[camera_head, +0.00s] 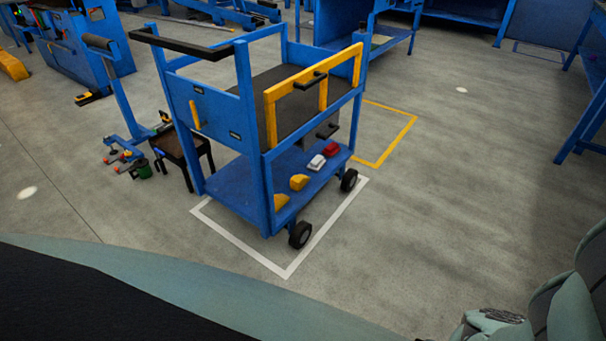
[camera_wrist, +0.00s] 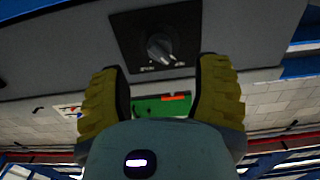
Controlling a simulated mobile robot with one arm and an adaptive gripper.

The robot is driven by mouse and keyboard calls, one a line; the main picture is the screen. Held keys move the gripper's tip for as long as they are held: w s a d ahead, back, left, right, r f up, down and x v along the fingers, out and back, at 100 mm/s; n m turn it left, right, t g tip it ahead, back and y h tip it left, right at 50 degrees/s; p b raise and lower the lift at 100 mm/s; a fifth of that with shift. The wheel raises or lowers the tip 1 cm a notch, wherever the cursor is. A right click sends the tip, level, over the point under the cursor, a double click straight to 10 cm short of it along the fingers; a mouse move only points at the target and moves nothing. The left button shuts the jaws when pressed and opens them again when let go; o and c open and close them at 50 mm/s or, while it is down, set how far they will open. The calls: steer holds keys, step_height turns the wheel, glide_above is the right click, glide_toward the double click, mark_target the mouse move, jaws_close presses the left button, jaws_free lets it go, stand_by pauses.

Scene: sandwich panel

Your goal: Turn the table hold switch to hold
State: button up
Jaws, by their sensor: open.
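In the wrist view a rotary switch knob (camera_wrist: 160,46) sits on a black square plate (camera_wrist: 128,27) on a grey panel (camera_wrist: 60,75). Pale markings stand near the knob, too small and blurred to read. The knob's pointer is tilted, and I cannot tell which setting it marks. My gripper (camera_wrist: 160,70) is open, with its yellow-padded fingers spread to either side below the plate in the picture. Nothing is between the fingertips, and the knob appears apart from them. The switch cannot be made out in the head view.
A green board (camera_wrist: 150,107) with an orange-red strip shows between the fingers. In the head view a blue cart (camera_head: 230,180) with a yellow rail stands on a white floor outline. Blue benches line the back. Grey floor (camera_head: 450,210) is clear to the cart's right.

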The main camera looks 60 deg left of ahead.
steer(key=shift+x, duration=2.95)
steer(key=shift+c, duration=0.3)
jaws_close()
